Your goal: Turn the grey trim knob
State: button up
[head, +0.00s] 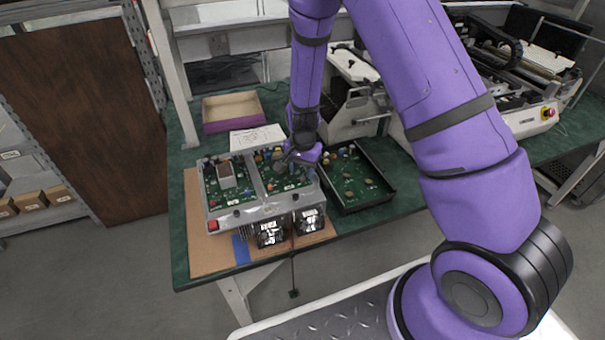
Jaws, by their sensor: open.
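A grey-framed test unit (240,218) with two green circuit boards stands on the bench. Small coloured parts stand on its right board (277,184). My gripper (291,160) is open and points down over the far right part of this board. It is small in the picture, and I cannot tell whether it touches anything. I cannot make out the grey trim knob among the small parts; my gripper and wrist cover part of that area.
A black tray (372,205) with a green board lies right of the unit. A cardboard box (231,108) and a paper sheet (257,138) lie behind. A brown mat (202,252) lies under the unit. A large machine (540,115) fills the back right.

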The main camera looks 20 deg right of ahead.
jog(key=shift+f, duration=1.05)
grip_shut()
